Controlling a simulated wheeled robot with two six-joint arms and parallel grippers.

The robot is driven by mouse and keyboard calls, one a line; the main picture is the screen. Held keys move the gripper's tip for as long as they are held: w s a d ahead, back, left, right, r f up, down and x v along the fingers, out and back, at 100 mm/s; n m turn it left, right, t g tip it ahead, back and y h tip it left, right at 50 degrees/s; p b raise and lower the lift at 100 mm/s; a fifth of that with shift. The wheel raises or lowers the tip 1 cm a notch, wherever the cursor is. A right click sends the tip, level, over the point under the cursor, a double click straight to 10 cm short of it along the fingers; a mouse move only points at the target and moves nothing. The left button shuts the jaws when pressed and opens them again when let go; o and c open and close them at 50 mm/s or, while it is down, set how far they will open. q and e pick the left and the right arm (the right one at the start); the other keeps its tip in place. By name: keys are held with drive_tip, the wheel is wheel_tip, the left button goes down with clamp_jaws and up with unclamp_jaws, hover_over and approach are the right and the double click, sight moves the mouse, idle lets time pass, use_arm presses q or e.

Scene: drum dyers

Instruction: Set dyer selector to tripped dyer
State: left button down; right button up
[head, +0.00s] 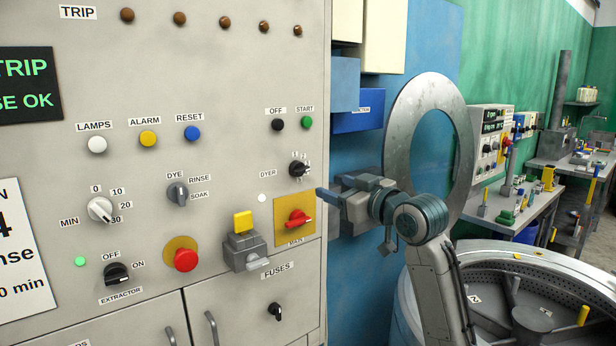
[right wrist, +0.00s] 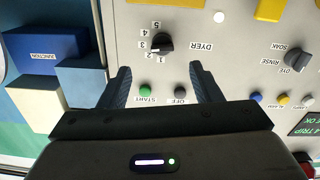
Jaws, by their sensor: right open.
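The dyer selector (head: 298,169) is a black knob on the grey control panel, under the OFF and START buttons. Several brown trip lamps (head: 225,22) run along the panel's top; none looks clearly lit. A dark display (head: 28,84) shows green text including TRIP, cut off at left. My right gripper (head: 321,194) is open and empty, right of and below the selector. In the right wrist view the selector lies beyond the gap between its fingers (right wrist: 163,76).
A red main switch (head: 299,219) on a yellow plate sits below the selector, close to my gripper. The green START button (head: 307,122) and black OFF button (head: 278,125) are just above it. A blue junction box (head: 357,120) stands to the right.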

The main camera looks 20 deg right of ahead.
sight(304, 172)
drive_tip(key=p+x, duration=0.1)
drive_tip(key=x, duration=0.2)
drive_tip(key=r+p+x, duration=0.1)
drive_tip(key=x, duration=0.2)
drive_tip(key=p+x, duration=0.2)
drive_tip(key=x, duration=0.1)
drive_tip(key=shift+w+a+r, duration=0.2)
drive_tip(key=shift+w+a, duration=0.1)
drive_tip(key=shift+a, duration=0.1)
drive_tip(key=shift+w+a+f, duration=0.1)
drive_tip(key=shift+w+f, duration=0.05)
drive_tip(key=shift+w, duration=0.15)
drive_tip(key=c, duration=1)
